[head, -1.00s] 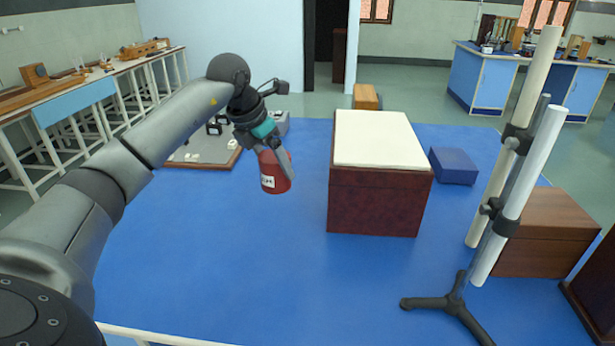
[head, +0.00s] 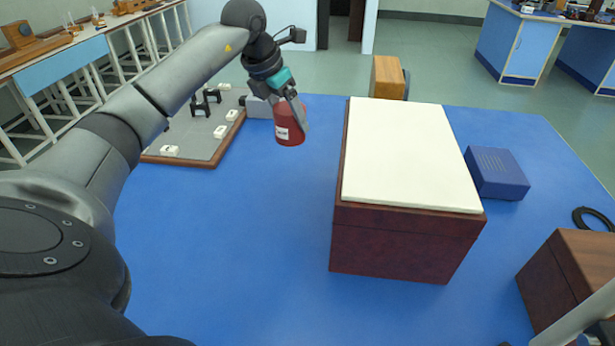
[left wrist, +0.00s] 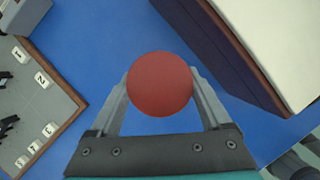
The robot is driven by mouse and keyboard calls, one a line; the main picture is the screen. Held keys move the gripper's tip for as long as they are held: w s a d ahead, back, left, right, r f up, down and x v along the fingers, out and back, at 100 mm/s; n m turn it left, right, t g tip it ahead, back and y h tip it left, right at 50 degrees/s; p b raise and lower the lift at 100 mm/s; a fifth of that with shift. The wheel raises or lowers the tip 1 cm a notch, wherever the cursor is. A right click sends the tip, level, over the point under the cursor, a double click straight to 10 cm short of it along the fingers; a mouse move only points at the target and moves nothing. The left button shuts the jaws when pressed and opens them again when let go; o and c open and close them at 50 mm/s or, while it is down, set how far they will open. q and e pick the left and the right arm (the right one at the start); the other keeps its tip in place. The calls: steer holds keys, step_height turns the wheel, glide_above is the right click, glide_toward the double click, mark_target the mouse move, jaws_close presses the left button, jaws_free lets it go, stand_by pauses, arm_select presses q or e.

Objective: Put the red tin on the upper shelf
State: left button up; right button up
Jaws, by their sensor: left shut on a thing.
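The red tin (head: 289,131) has a white label and is held in my left gripper (head: 291,108), above the blue table top. In the left wrist view the tin's round red end (left wrist: 160,84) sits between the two fingers of my left gripper (left wrist: 162,92), which are shut on it. The tin is left of a dark red-brown box with a cream top (head: 411,160), apart from it. That raised top is the only shelf-like surface I can make out; I cannot tell whether it is the upper shelf. My right gripper is not in view.
A grey board with numbered white tags (head: 196,145) lies at the left. A blue box (head: 497,172), a black ring (head: 594,219) and a brown wooden box (head: 577,277) are at the right. A yellow-brown wooden block (head: 387,78) stands behind. The blue table (head: 235,250) is clear in front.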

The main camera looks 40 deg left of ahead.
arm_select(q)
step_height(320, 180, down, 16)
steer(key=b, duration=0.2)
steer(key=shift+s+d+b, duration=0.1)
steer(key=shift+b, duration=0.3)
step_height(320, 180, down, 4)
steer(key=shift+r+b, duration=0.25)
steer(key=shift+b, duration=0.1)
steer(key=shift+f, duration=0.15)
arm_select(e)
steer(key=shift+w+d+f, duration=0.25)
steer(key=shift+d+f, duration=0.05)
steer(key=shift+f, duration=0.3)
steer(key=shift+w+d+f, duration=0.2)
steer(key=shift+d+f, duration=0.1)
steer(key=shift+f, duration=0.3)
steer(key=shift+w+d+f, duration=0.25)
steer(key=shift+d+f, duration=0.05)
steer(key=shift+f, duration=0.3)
arm_select(q)
steer(key=o, duration=1)
steer(key=shift+f, duration=0.1)
steer(key=o, duration=0.3)
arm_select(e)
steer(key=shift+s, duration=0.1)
